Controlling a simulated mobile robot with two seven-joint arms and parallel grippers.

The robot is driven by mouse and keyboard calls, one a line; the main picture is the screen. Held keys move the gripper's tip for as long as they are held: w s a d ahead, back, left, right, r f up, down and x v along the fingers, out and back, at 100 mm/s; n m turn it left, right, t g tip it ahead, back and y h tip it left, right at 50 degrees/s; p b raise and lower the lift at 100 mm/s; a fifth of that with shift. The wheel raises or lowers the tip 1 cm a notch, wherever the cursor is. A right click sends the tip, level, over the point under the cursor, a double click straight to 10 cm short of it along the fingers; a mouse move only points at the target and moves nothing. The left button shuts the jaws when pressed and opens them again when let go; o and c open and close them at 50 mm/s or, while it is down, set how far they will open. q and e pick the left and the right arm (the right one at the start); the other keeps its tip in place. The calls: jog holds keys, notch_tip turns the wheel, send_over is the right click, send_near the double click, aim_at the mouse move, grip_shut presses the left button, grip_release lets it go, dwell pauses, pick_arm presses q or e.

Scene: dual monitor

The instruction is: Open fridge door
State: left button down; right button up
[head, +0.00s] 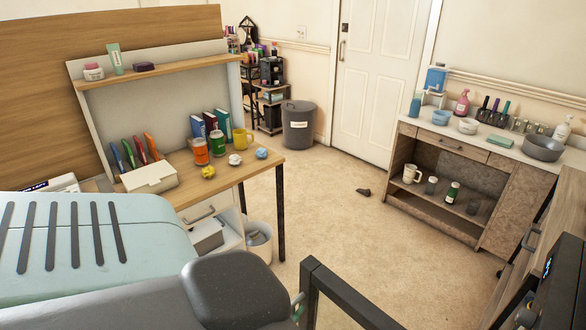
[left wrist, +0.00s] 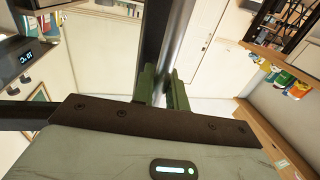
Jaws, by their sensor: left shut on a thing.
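My left gripper (head: 298,309) shows only in part at the bottom of the head view, behind my dark arm link. In the left wrist view, the green fingers of my left gripper (left wrist: 164,78) are shut on a long bar with a dark side and a shiny steel side. This bar, which looks like the fridge door handle (left wrist: 182,45), runs up and away from the fingers. In the head view a black angular frame (head: 345,296) stands right beside the gripper; I cannot tell which part of the fridge it is. The fridge body is not clearly visible. My right gripper is not in view.
A wooden desk (head: 262,160) with jars, books and crumpled paper stands at left, with a waste bin (head: 258,241) beside it. A low cabinet (head: 492,240) stands at right. A dark unit with a blue display (head: 548,266) is at lower right. The middle floor is mostly clear.

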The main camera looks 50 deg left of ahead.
pick_arm(q)
jog(key=shift+s, duration=0.15)
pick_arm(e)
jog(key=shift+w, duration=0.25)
pick_arm(q)
jog(key=c, duration=1.8)
grip_release()
jog(key=shift+d, duration=0.1)
jog(key=shift+p+v, duration=0.5)
jog(key=shift+v, duration=3.4)
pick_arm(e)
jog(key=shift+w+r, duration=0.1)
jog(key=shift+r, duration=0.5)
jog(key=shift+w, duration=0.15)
